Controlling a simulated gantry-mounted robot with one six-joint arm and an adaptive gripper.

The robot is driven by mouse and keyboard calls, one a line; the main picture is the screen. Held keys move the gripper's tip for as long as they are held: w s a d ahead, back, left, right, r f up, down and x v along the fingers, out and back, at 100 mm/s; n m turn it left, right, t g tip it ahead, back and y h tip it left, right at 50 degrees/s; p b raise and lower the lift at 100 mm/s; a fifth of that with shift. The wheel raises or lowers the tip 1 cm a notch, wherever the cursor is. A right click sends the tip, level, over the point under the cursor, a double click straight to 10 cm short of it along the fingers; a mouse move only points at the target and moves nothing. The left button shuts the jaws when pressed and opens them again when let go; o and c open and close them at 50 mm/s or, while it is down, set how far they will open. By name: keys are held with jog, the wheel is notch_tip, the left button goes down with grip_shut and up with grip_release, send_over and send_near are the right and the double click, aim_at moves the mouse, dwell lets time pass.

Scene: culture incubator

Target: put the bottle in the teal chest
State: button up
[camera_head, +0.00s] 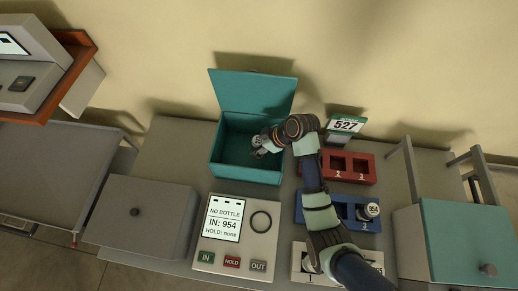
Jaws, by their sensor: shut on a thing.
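The teal chest (246,178) stands at the back middle of the bench with its lid (252,92) raised against the wall side. My gripper (260,151) reaches in from the right, over the chest's right part. It is shut on a small bottle (257,141) with a white top. The bottle is over or inside the chest opening; its height above the floor of the chest is hard to tell. My wrist covers the chest's right rim. Another white-topped bottle marked 954 (373,210) stands in the right end of the blue rack (343,224).
A panel (236,255) reads "NO BOTTLE, IN: 954, HOLD: none". A red rack (362,168), a sign reading 527 (346,124) and a white rack (376,259) are at right. Grey (140,222) and teal-fronted (462,235) cabinets flank the bench.

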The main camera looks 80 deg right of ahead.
jog(key=shift+f, duration=1.25)
jog(key=shift+f, duration=0.1)
jog(key=o, duration=1.1)
jog(key=shift+c, duration=0.2)
jog(key=shift+s+r, duration=0.1)
jog(key=shift+r, duration=0.2)
jog(key=p+v, duration=0.2)
jog(key=v, duration=0.9)
jog(key=shift+s+r, duration=0.2)
jog(key=shift+r, duration=0.05)
jog(key=shift+a, duration=0.1)
